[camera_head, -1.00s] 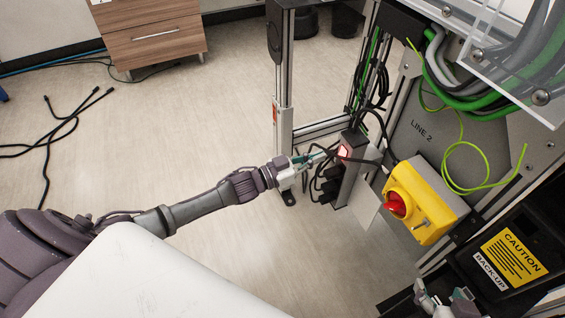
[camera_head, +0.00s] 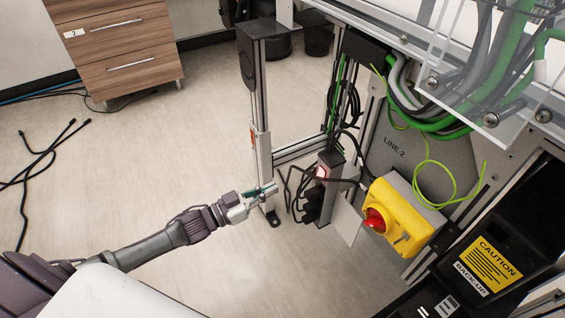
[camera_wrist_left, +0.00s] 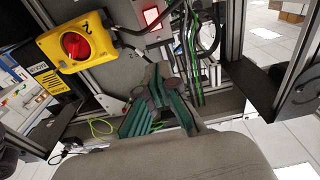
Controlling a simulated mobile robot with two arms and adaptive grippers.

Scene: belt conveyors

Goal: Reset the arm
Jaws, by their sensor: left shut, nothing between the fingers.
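My left gripper (camera_head: 270,190) is shut and empty in the head view, over the floor to the left of the black-socketed power box (camera_head: 334,188) with its lit red switch (camera_head: 321,172). A clear gap shows between the fingertips and the box. In the left wrist view the green-padded fingers (camera_wrist_left: 163,105) lie close together, with the lit red switch (camera_wrist_left: 151,16) beyond them near the top edge. My left arm reaches in from the lower left. My right gripper is out of view.
A yellow switch box (camera_head: 410,213) with a red knob is on the grey LINE 2 panel (camera_head: 440,165). Black cables hang around the power box. A frame post (camera_head: 262,120) stands behind my left gripper.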

